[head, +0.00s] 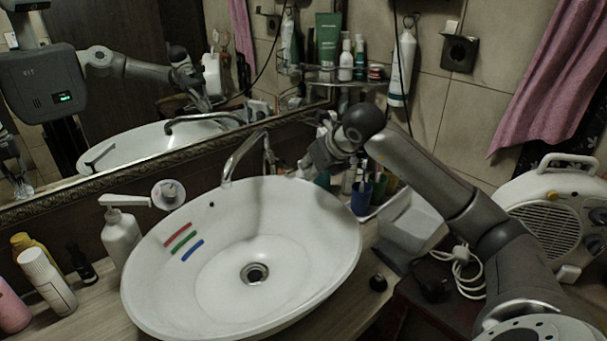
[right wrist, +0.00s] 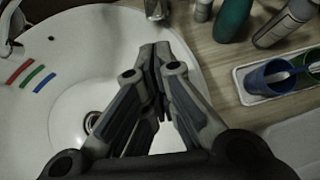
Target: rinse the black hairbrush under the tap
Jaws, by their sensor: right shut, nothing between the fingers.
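I cannot make out a black hairbrush in either view. The curved metal tap (head: 240,158) rises behind the white basin (head: 319,225), its spout over the bowl; I see no water running. In the right wrist view the basin (right wrist: 60,85) fills the left side. My right gripper (head: 303,172) is by the basin's back right rim, to the right of the tap. In the right wrist view the gripper (right wrist: 157,50) is shut with nothing between its fingers, above the basin's rim. A metal fitting (right wrist: 154,9) shows just beyond the fingertips. My left gripper is not directly in view.
A white pump bottle (head: 121,237) and other bottles stand left of the basin. A blue cup (head: 361,198) in a white tray (right wrist: 247,88) stands to the right. A small black object (head: 378,283) lies on the counter. A white heater (head: 553,215) stands far right.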

